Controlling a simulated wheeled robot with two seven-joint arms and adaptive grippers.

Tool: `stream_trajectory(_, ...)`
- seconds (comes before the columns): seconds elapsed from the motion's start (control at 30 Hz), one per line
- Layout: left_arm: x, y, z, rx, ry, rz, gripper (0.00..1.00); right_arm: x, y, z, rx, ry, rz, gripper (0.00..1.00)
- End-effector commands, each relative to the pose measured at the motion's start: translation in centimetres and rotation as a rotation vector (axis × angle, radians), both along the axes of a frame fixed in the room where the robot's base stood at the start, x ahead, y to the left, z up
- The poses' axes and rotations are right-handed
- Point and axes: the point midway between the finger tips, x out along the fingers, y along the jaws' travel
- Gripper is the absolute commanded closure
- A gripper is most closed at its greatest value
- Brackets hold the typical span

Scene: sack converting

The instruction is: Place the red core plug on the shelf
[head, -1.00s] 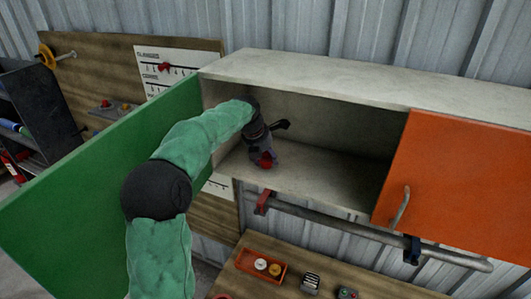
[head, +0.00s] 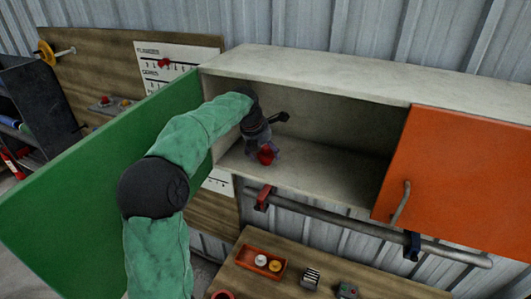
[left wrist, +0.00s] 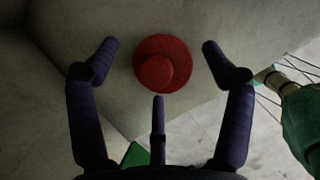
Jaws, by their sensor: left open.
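The red core plug (head: 266,154) rests on the floor of the open cabinet shelf (head: 318,177), near its left end and front edge. In the left wrist view the plug (left wrist: 163,65) is a round red disc with a smaller raised knob. My left gripper (head: 268,147) reaches into the cabinet over the plug. In the left wrist view its purple fingers (left wrist: 160,62) are spread, with one on each side of the plug and gaps between. A third finger lies below the plug in that picture. My right gripper is in neither view.
The green door (head: 85,185) stands open at the left, beside my left arm. The orange door (head: 460,185) covers the right side of the cabinet. A rail (head: 340,226) runs below. An orange tray (head: 242,262) sits on the bench. The shelf's middle is clear.

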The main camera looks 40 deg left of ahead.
Motion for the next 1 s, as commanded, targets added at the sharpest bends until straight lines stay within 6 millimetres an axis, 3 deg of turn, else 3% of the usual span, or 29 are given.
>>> stream_trajectory(0.5,-3.8,-0.4,8.4,0.001,-0.003,-0.001,0.19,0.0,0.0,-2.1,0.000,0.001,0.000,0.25)
stream_trajectory(0.7,-4.5,-0.5,9.7,0.000,0.000,0.000,0.19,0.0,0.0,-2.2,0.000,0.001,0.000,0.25)
stream_trajectory(1.0,-4.5,-0.5,9.8,0.000,0.001,0.000,0.19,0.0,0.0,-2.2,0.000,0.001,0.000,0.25)
